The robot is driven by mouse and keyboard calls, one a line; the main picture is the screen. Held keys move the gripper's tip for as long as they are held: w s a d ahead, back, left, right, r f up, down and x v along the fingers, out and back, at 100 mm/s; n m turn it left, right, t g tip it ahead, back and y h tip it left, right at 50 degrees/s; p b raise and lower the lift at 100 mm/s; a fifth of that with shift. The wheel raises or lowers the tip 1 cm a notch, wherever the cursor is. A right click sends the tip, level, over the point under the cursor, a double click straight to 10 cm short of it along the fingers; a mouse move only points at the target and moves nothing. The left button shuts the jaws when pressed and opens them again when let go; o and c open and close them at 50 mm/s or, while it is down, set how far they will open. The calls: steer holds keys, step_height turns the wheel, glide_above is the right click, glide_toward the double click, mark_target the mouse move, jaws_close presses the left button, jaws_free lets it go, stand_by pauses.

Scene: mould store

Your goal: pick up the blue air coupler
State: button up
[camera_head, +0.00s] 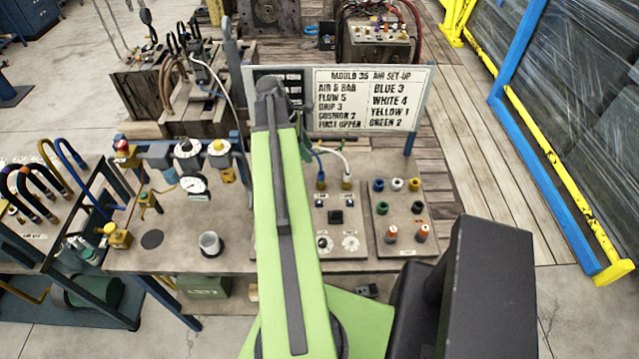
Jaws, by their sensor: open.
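The blue air coupler (379,185) is a small, round, dark-blue piece. It stands at the back left of a grey plate (398,250) at the right end of the workbench. A white coupler (397,184) and a yellow one (414,184) stand in the same row to its right. A green one (382,208) is just in front of it. Nothing covers the blue coupler. My green arm rises through the middle of the view, left of the plate. I cannot make out my gripper or its fingers, so its place relative to the coupler does not show.
Two orange-and-white fittings (391,233) stand at the plate's front. A control panel (335,235) lies left of it, partly behind my arm. A set-up sign (370,100) stands behind. A metal cup (210,243) and gauge (193,184) are farther left.

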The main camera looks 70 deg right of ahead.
mark_target(320, 172)
steer(key=b+x, duration=0.5)
steer(key=x, duration=0.2)
steer(key=shift+s+f, duration=0.1)
steer(key=shift+f, duration=0.15)
steer(key=b+x, duration=0.5)
steer(key=shift+a+f, duration=0.1)
steer(key=shift+f, duration=0.1)
steer(key=shift+r, duration=0.15)
jaws_close()
